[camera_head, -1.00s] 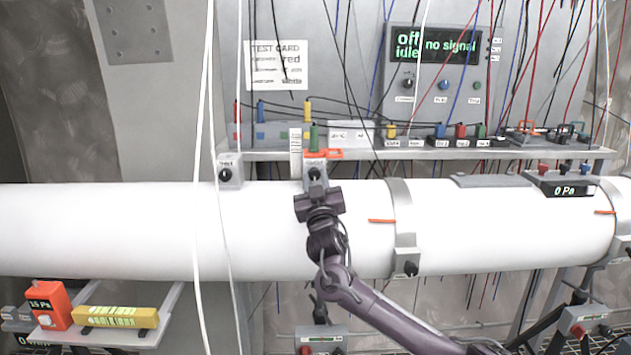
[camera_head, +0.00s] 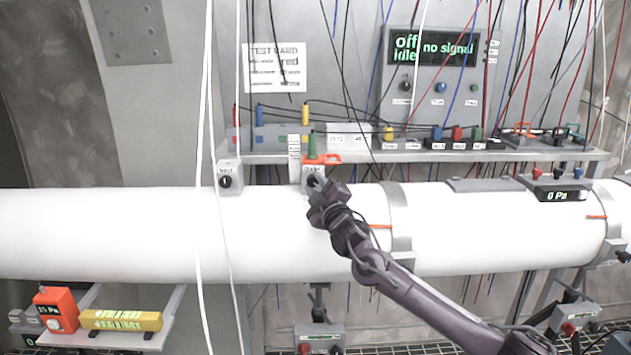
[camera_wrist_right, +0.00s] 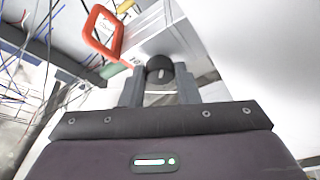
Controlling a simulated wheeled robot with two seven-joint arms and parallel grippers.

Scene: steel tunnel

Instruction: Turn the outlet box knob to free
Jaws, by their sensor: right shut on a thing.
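The outlet box (camera_head: 308,172) is a small grey box on top of the white pipe, below the shelf. Its black knob shows in the right wrist view (camera_wrist_right: 159,68), between the two fingers of my right gripper (camera_wrist_right: 160,88). In the head view my right gripper (camera_head: 322,196) is at the box's front, shut on the knob, which it partly hides. The knob's label and pointer setting cannot be read. A similar box with a black knob, the inlet box (camera_head: 229,175), sits to the left. My left gripper is not in view.
An orange handle (camera_head: 322,159) and a green plug (camera_head: 312,146) are just above the outlet box. The large white pipe (camera_head: 120,232) runs across below. White cables hang in front at left. The panel (camera_head: 436,48) reads off, idle, no signal.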

